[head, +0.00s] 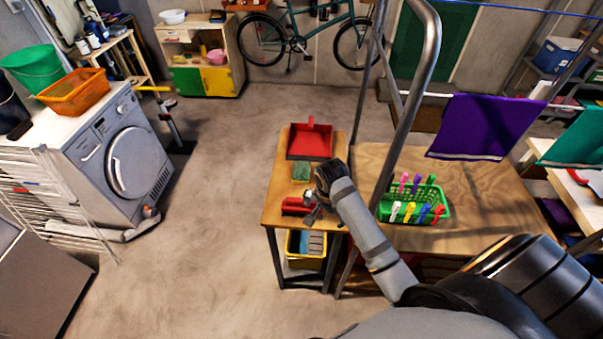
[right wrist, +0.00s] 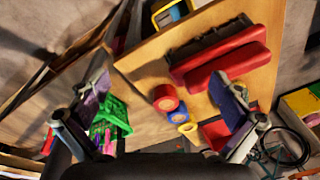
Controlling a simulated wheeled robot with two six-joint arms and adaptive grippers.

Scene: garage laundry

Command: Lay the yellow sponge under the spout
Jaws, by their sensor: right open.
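I cannot make out the yellow sponge for certain. A small flat green piece with a pale yellowish edge (head: 301,172) lies on the narrow wooden table, just in front of the red dustpan (head: 310,141). A small yellow upright thing (head: 203,50) stands on the far cabinet, too small to name. No spout shows clearly. My right gripper (head: 312,206) is over the narrow table beside the red brush (head: 296,205). In the right wrist view the right gripper (right wrist: 165,100) is open, with nothing between its fingers. My left gripper is out of view.
A green basket of clothes pegs (head: 412,205) stands on the wider table at right. A yellow bin (head: 305,250) is under the narrow table. Red, blue and yellow rolls (right wrist: 178,112) show near the brush.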

